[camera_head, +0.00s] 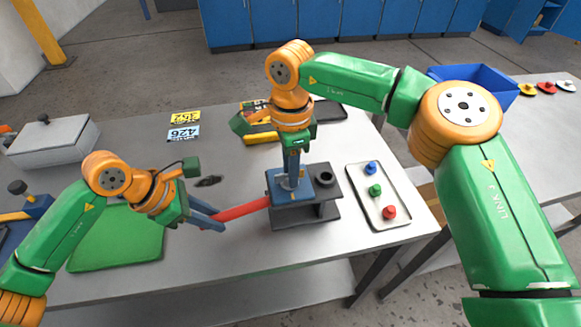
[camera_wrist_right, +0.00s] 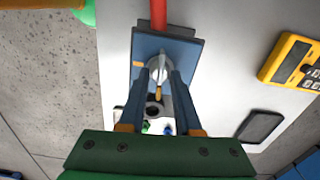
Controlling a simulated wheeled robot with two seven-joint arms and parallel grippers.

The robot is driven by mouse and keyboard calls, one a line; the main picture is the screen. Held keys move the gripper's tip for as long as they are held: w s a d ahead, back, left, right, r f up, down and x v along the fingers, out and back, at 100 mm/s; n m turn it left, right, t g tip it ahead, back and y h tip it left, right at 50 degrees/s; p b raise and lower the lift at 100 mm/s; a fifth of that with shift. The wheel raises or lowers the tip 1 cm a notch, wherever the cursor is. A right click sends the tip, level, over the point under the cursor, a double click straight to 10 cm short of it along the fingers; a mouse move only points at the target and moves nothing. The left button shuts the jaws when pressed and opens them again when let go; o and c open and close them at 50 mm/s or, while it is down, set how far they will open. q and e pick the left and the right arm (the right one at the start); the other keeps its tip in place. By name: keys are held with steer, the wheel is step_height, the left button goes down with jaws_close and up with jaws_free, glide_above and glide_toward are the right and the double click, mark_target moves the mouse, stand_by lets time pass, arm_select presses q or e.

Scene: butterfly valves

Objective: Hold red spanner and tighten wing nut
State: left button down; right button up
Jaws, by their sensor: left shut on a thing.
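The red spanner (camera_head: 243,209) lies level, its far end at the blue block of the valve stand (camera_head: 308,214). My left gripper (camera_head: 215,221) is shut on its near end at the left. The spanner also shows at the top of the right wrist view (camera_wrist_right: 158,14). My right gripper (camera_head: 292,180) points straight down over the blue block. In the right wrist view its two fingers (camera_wrist_right: 160,76) stand apart, on either side of the silver wing nut (camera_wrist_right: 161,66). I cannot tell whether they touch it. In the head view the fingers hide the wing nut.
A tray (camera_head: 388,218) with blue, green and red knobs is right of the stand. A yellow meter (camera_wrist_right: 290,60) and a dark flat device (camera_wrist_right: 260,126) lie behind it. A green mat (camera_head: 115,240) and a grey box (camera_head: 55,143) are at the left.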

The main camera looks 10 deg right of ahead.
jaws_close()
steer(key=shift+m, duration=0.3)
steer(key=m, duration=0.3)
steer(key=shift+m, duration=0.4)
steer(key=m, duration=0.5)
steer(key=shift+a, duration=0.1)
steer(key=m, duration=0.4)
steer(key=shift+s+m, duration=0.1)
steer(key=shift+m, duration=0.3)
steer(key=shift+a+m, duration=0.1)
steer(key=shift+m, duration=2.2)
